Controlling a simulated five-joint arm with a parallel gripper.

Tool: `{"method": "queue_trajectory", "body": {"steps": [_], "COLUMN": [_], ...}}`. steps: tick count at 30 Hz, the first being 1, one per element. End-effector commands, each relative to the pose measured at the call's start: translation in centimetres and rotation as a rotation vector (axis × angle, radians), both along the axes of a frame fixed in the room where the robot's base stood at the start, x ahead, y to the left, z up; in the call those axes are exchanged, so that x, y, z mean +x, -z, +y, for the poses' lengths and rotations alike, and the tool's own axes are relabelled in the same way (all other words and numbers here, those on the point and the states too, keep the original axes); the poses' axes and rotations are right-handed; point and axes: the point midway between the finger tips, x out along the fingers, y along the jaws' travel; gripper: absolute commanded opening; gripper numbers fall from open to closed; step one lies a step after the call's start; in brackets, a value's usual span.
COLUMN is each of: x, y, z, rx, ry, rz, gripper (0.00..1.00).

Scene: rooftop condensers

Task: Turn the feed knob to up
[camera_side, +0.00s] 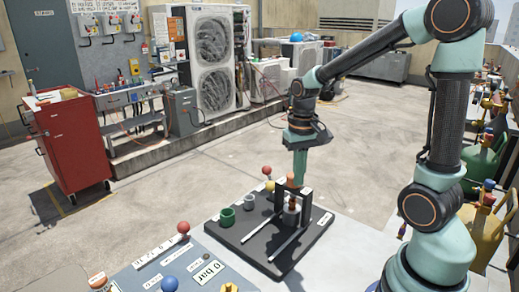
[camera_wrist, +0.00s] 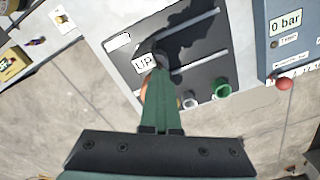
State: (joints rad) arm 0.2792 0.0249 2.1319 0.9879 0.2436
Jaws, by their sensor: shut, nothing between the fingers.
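A black panel (camera_side: 252,238) lies on the light bench top and also shows in the wrist view (camera_wrist: 205,55). A white "UP" label (camera_wrist: 145,63) is on it, beside my gripper's tips. My gripper (camera_side: 299,182) points down over the panel's far right part, its green fingers (camera_wrist: 163,82) shut and empty. An orange-brown piece (camera_side: 291,180) stands by the fingertips, above a dark upright frame and a grey block (camera_side: 291,217). In the wrist view the fingers cover most of this spot. I cannot tell which part is the feed knob, how it is turned, or whether the fingers touch it.
A green cup (camera_side: 227,217) and a grey cup (camera_side: 249,202) stand on the panel, with red (camera_side: 267,170) and yellow balls (camera_side: 269,186) behind. A grey-blue panel marked "0 bar" (camera_side: 207,273) sits in front, with a red ball (camera_side: 183,227). Open floor lies beyond.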

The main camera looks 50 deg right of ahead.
Motion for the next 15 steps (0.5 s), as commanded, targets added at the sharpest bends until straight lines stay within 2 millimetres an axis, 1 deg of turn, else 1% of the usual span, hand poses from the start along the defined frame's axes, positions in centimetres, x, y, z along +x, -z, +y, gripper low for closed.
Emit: {"method": "queue_trajectory", "body": {"steps": [8,15], "x": [-0.1,-0.39], "y": [-0.15,-0.17], "z": [-0.7,-0.5], "rx": [-0.004,-0.003], "ry": [0.003,0.001], "rz": [-0.011,-0.011], "gripper": [0.0,0.0]}}
